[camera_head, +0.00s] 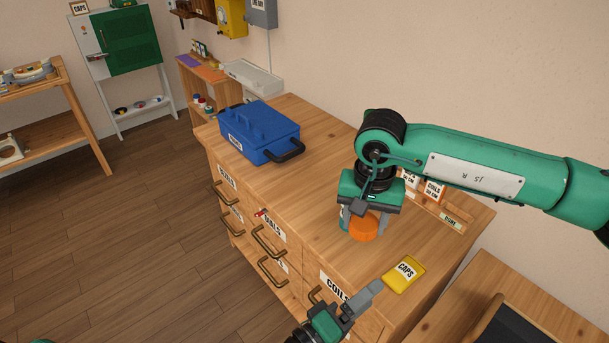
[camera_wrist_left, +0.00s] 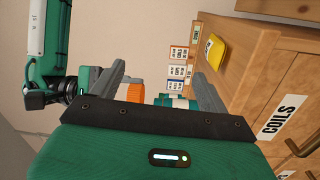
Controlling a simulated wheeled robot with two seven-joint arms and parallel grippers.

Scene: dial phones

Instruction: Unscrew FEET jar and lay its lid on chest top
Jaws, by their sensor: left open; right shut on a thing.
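My right gripper (camera_head: 360,212) points down over the chest top (camera_head: 320,165) and is shut on a round orange ribbed lid (camera_head: 363,226). The lid also shows in the left wrist view (camera_wrist_left: 133,87). A small teal-and-white object (camera_wrist_left: 174,101) shows beside the lid there, partly hidden by my left gripper; I cannot tell whether it is the jar or whether the lid touches it. No FEET label is readable. My left gripper (camera_head: 372,290) is open and empty at the chest's front edge, and its fingers show in the left wrist view (camera_wrist_left: 160,80).
A yellow CAPS item (camera_head: 404,273) lies on the chest top to the right of my left gripper. A blue toolbox (camera_head: 260,133) stands at the far left of the top. Small labelled boxes (camera_head: 432,190) stand behind my right gripper. Bare wood lies between toolbox and right gripper.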

